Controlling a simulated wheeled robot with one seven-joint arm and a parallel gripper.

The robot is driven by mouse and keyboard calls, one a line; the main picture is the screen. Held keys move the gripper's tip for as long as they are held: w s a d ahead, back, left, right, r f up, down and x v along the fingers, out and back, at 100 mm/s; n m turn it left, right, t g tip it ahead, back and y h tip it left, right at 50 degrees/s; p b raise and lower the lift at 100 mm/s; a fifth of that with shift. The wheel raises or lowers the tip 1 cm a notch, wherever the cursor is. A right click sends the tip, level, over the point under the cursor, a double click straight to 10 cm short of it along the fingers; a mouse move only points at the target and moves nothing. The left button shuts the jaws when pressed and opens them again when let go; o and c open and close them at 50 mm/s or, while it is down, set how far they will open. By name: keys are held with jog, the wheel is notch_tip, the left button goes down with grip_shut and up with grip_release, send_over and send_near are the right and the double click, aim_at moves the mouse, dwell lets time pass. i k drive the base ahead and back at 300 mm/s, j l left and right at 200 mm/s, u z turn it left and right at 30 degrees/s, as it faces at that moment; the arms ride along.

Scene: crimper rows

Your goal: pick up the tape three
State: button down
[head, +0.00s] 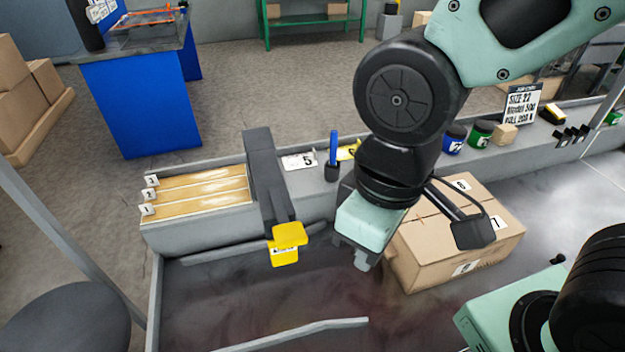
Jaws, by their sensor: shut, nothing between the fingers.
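No thing can be surely read as tape three. On the back ledge, a dark-topped blue roll-like item (454,139) and a dark-topped green one (481,134) stand side by side, each with a small white label. Their numbers are too small to tell, and either may be a tape. Another green item (613,118) shows at the right edge. My gripper (361,264) points down over the dark bench, left of the cardboard box. It is shut and empty, well in front of and to the left of those rolls.
A cardboard box (440,262) with number labels stands right of my gripper. A crimper-like tool (265,185) with yellow ends stands left. Wooden rows (200,190) labelled 1 to 3 lie further left. The front bench is mostly clear.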

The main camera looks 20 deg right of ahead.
aim_at(197, 177)
jog(key=j, duration=2.2)
